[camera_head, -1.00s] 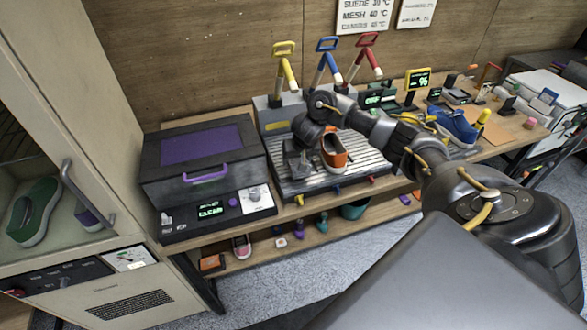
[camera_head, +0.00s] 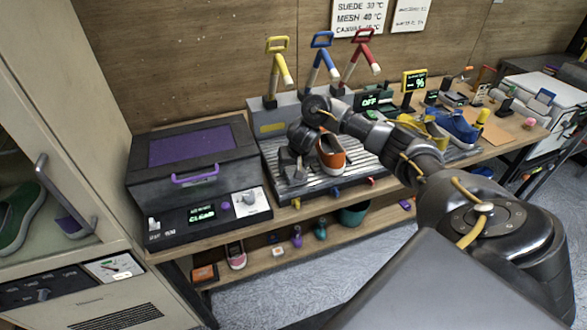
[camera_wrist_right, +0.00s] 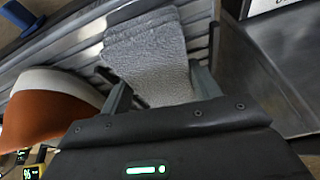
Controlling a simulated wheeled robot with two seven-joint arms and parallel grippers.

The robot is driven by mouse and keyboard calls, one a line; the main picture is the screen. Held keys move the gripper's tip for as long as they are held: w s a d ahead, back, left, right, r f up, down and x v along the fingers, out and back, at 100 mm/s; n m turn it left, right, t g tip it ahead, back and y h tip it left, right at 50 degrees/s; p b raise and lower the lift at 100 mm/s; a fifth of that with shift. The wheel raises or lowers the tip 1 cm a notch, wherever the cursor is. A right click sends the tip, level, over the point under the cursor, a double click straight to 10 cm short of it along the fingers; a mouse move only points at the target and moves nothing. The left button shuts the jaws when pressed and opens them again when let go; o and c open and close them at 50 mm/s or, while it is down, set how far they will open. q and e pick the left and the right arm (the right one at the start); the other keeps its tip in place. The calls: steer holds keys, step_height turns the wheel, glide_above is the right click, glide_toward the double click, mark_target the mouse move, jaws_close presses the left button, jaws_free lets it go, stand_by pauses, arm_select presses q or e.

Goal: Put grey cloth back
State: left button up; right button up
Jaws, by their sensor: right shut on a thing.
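The grey cloth (camera_wrist_right: 148,55) fills the space between the fingers of my right gripper (camera_wrist_right: 162,90) in the right wrist view. The gripper is shut on it, and the cloth reaches out past the fingertips over the ribbed metal tray (camera_wrist_right: 62,50). In the head view my right gripper (camera_head: 292,164) is low over the left part of this tray, left of an orange and white sneaker (camera_head: 330,153). Whether the cloth touches the tray is hard to tell. My left gripper is not in view.
The sneaker (camera_wrist_right: 50,105) is close beside the gripper. A dark box with a purple lid window (camera_head: 190,147) stands left of the tray. Yellow, blue (camera_head: 322,40) and red-handled tools rise behind it. A blue sneaker (camera_head: 458,128) stands farther right.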

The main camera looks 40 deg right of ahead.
steer(key=shift+f, duration=0.1)
steer(key=o, duration=1.3)
steer(key=p+v, duration=0.6)
steer(key=v, duration=0.6)
